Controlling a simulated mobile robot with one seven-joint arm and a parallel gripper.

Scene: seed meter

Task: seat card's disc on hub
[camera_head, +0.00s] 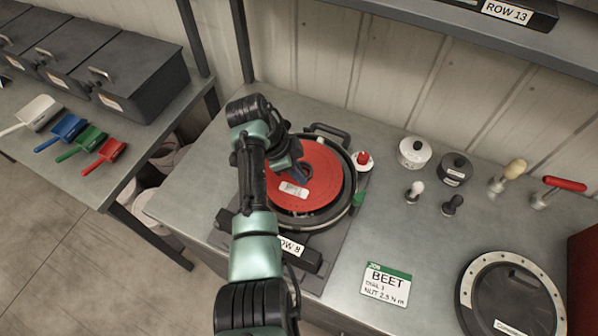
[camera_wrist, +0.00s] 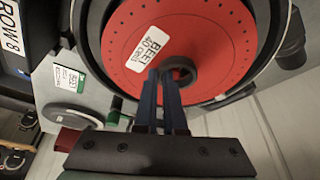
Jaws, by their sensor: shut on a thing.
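The red disc (camera_head: 322,162) has small holes around its edge and a white BEET label; it also shows in the wrist view (camera_wrist: 222,32). It lies within the round rim of the dark seed meter housing (camera_head: 349,204). My gripper (camera_wrist: 164,74) has its two blue fingers at the dark collar in the disc's middle, shut on the disc there; in the head view my gripper (camera_head: 303,174) is over the disc. The hub is hidden by disc and fingers, so I cannot tell how the disc sits on it. The card (camera_head: 386,284) reads BEET with a green top.
Right of the housing stand a red knob (camera_head: 363,157), a white canister (camera_head: 414,152), a dark canister (camera_head: 454,169) and small knobbed tools. A round lid (camera_head: 511,297) lies at the front right. Colored scoops (camera_head: 75,130) lie on the left bench. A ROW 13 shelf (camera_head: 510,12) overhangs the back.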

